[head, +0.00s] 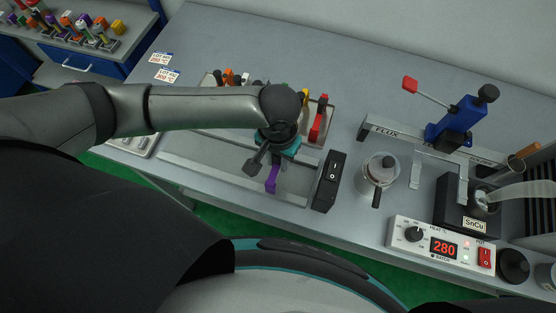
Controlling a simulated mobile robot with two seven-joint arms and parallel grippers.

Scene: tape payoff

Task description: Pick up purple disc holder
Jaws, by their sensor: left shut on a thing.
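The purple disc holder (272,179) shows as a small upright purple piece below my left gripper, near the front of the grey bench. My left gripper (264,168) comes in from the left and points down. Its dark fingers are shut on the purple holder, and the wrist hides part of them. Whether the holder touches the bench surface is hard to tell. My right gripper is not in view.
A tray (328,140) with red and orange-handled items lies behind the gripper. A black switch box (330,181) stands just right of the holder. A metal pot (380,171), a blue press (455,124) and a heater control box reading 280 (440,244) are further right.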

